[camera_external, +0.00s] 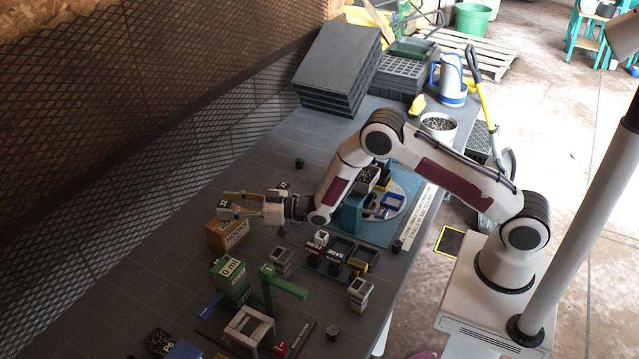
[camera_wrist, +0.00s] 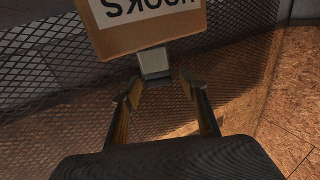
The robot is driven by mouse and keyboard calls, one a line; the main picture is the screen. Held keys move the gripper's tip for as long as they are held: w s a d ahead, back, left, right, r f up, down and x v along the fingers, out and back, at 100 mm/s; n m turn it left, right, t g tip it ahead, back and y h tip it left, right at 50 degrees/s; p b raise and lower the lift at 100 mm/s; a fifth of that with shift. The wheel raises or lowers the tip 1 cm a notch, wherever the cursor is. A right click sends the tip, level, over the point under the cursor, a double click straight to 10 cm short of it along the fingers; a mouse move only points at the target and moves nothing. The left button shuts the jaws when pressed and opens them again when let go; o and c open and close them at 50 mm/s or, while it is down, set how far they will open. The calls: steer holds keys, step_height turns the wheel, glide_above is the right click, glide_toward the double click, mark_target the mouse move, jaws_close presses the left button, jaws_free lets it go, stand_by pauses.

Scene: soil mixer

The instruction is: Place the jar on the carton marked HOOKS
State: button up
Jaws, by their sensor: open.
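The carton marked HOOKS (camera_external: 228,236) is a brown box with a white label, standing at the left of the bench. In the wrist view the carton (camera_wrist: 145,38) appears upside down at the top. A small pale, dark-topped thing (camera_external: 224,210), apparently the jar, sits at the carton's top. It also shows as a grey-white block (camera_wrist: 155,63) against the carton's edge in the wrist view. My gripper (camera_external: 240,205) is level with it, from the right. In the wrist view my gripper (camera_wrist: 160,84) is open, its fingers spread, with the block just beyond the tips.
A green-and-white box (camera_external: 230,280) and a green post (camera_external: 280,290) stand nearer the front. Dark bins (camera_external: 343,254) stand to the right. A black mesh wall (camera_external: 130,130) runs behind the carton. Stacked dark trays (camera_external: 335,70) are at the back.

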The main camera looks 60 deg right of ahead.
steer(key=v, duration=0.9)
steer(key=shift+s+d, duration=0.15)
steer(key=shift+s, duration=0.2)
steer(key=shift+r, duration=0.1)
stand_by(0.6)
steer(key=d+r+g+h, duration=0.2)
steer(key=d+r+h, duration=0.15)
steer(key=r, duration=0.65)
steer(key=s+d+r+m+g+h, duration=0.25)
steer(key=s+d+r, duration=0.25)
steer(key=s+r, duration=0.45)
steer(key=s+d+r+m+g+h, duration=0.1)
steer(key=s+g, duration=0.5)
steer(key=s, duration=3)
steer(key=shift+s+d+m, duration=0.3)
steer(key=shift+d+m, duration=0.2)
steer(key=shift+m, duration=0.05)
